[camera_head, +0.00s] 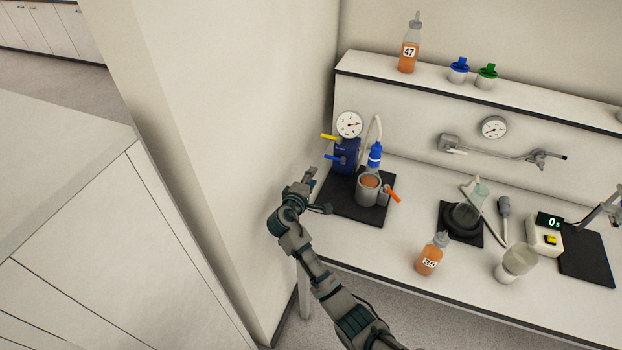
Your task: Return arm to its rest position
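My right arm (325,282) comes in from the bottom of the head view and reaches up and to the left. Its gripper (318,191) is at the left end of the lab bench (345,252), beside the left edge of a black mat (340,204). The two fingers stand apart, and nothing shows between them. The gripper looks close to the mat edge, but I cannot tell its height above the bench. My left gripper and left arm are not in view.
A blue pump with a gauge (346,152) and a metal cup (368,190) stand on the mat. Bottle 35 (431,256) is near the front edge. Bottle 47 (409,48) is on the upper shelf (545,103). A wall (235,150) rises left of the gripper.

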